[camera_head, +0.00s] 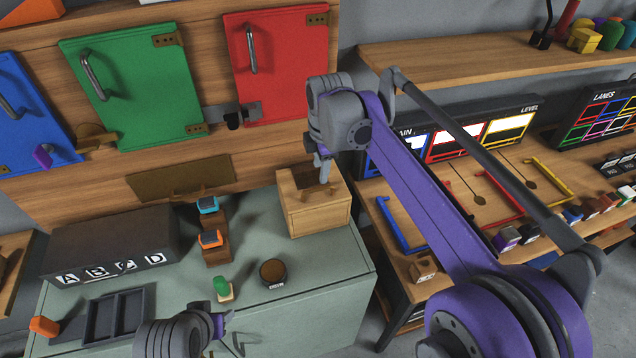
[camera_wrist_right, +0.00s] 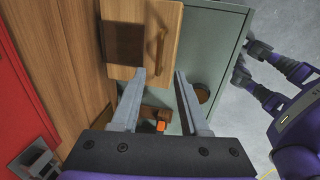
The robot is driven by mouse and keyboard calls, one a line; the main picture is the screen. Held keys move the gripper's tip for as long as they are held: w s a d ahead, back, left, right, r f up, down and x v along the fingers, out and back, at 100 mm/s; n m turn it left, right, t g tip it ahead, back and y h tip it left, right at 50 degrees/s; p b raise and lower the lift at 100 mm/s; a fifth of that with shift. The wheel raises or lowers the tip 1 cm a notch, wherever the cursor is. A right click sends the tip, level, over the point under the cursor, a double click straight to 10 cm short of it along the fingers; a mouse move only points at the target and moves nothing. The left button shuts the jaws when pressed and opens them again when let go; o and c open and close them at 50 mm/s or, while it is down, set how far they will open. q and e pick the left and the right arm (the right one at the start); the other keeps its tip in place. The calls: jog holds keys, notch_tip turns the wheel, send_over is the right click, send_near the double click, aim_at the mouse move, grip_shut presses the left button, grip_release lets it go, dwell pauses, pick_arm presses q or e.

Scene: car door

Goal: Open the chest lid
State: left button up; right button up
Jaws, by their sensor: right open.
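The chest, a light wooden box (camera_head: 318,212), stands at the back right corner of the grey-green workbench. In the right wrist view the chest (camera_wrist_right: 142,14) shows a bar handle (camera_wrist_right: 160,48) and a dark square patch (camera_wrist_right: 124,44); I cannot tell how the lid sits. My right gripper (camera_head: 323,172) is over the chest. In the right wrist view its fingers (camera_wrist_right: 160,76) are apart with nothing between them, near the handle's end; contact is unclear. My left gripper (camera_head: 225,328) is low at the bench front, away from the chest; its jaw state is unclear.
A dark lettered box (camera_head: 110,240), small wooden steps with coloured blocks (camera_head: 214,245), a round dark-topped item (camera_head: 273,271) and a green piece (camera_head: 221,286) share the bench (camera_head: 330,310). A wooden wall with green (camera_head: 135,90) and red (camera_head: 280,70) doors rises behind.

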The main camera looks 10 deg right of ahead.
aim_at(318, 188)
jog(key=f, duration=0.2)
jog(key=w+f, duration=0.1)
jog(key=f, duration=0.4)
jog(key=shift+w+a+f, duration=0.15)
jog(key=shift+w+f, duration=0.2)
jog(key=shift+f, duration=0.05)
jog(key=shift+c, duration=0.3)
grip_shut()
dwell(0.7)
